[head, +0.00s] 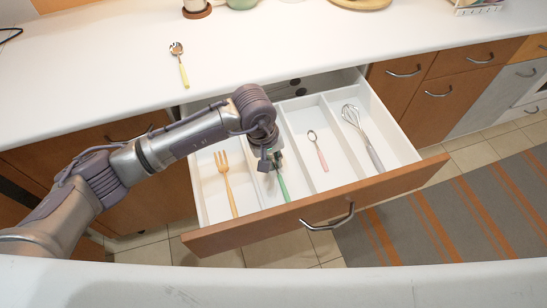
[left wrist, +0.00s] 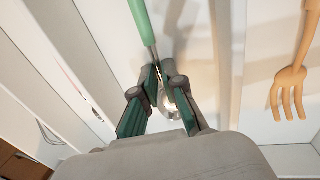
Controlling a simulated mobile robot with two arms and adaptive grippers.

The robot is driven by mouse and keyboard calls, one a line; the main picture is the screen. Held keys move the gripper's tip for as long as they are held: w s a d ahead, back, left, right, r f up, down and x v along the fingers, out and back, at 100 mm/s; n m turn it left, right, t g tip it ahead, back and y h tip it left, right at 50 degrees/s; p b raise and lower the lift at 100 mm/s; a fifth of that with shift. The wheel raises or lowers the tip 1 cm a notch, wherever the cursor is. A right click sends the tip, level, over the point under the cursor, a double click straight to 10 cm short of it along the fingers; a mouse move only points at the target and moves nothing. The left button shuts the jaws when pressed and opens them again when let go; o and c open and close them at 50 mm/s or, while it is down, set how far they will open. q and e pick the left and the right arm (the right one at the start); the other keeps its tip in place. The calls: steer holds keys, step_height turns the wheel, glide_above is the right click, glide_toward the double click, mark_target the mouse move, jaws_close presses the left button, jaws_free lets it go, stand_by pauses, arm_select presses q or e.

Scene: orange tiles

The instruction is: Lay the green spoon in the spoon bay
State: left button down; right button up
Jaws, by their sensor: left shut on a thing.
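The green spoon (head: 283,188) has a green handle and a metal bowl. My left gripper (head: 273,160) is shut on it, down inside the open drawer (head: 225,238). In the left wrist view the spoon's green handle (left wrist: 142,20) points up the picture, and its shiny bowl shows between and below the fingers (left wrist: 163,86). The spoon is over the compartment just right of the wooden fork's; whether it touches the floor I cannot tell. A small spoon with a pink handle (head: 318,152) lies in the compartment to its right. My right gripper is out of view.
The wooden fork (head: 227,183) lies in the leftmost compartment and a whisk (head: 361,135) in the rightmost. White dividers separate the compartments. A yellow-handled spoon (head: 181,68) lies on the white counter (head: 110,62), with wide clear room around it.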

arm_select(q)
steer(key=shift+f+b, duration=0.2)
steer(key=shift+b, duration=0.1)
steer(key=c, duration=1.3)
jaws_free()
steer(key=shift+r, duration=0.1)
steer(key=shift+o, duration=0.2)
steer(key=shift+r+p, duration=0.3)
steer(key=shift+r, duration=0.05)
step_height(320, 180, up, 11)
steer(key=a+b, duration=0.1)
steer(key=a, duration=0.1)
steer(key=shift+s+r, duration=0.2)
steer(key=shift+s, duration=0.1)
